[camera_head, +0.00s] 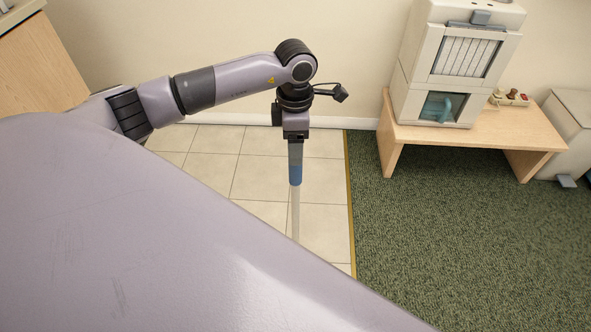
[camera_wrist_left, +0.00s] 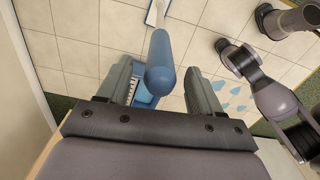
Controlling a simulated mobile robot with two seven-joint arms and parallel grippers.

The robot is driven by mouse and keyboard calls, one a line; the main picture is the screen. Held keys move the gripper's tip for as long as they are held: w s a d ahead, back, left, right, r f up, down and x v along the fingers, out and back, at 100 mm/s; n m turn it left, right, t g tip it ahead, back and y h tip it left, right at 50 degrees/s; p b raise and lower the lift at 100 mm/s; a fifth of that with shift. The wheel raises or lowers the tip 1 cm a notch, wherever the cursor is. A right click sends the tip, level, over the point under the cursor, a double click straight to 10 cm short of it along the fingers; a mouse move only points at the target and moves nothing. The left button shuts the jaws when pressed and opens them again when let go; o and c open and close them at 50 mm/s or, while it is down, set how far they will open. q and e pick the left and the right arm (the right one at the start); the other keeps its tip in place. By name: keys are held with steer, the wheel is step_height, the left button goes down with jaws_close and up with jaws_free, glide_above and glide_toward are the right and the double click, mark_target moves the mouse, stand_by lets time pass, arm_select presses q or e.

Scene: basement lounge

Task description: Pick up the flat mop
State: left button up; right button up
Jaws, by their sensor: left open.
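The flat mop (camera_head: 295,176) stands roughly upright over the tiled floor in the head view, with a blue grip and a pale shaft running down. Its lower end is hidden behind my own body. My left gripper (camera_head: 296,142) is directly above the blue grip. In the left wrist view, the mop's rounded blue handle end (camera_wrist_left: 160,78) shows between the two spread fingers of my left gripper (camera_wrist_left: 160,72), with a gap on each side. The gripper is open.
A wooden bench (camera_head: 470,142) on green carpet (camera_head: 450,220) holds a white cabinet-like unit (camera_head: 410,95). A grey bin-like box (camera_head: 570,125) stands right of it. Pale blue patches (camera_wrist_left: 230,90) lie on the tiles. A blue item with white bristles (camera_wrist_left: 143,96) shows below the fingers.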

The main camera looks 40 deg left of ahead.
mark_target(295, 173)
arm_select(q)
step_height(295, 173, down, 3)
steer(key=shift+f, duration=0.1)
jaws_close()
steer(key=shift+w+r, duration=0.1)
steer(key=shift+r, duration=0.1)
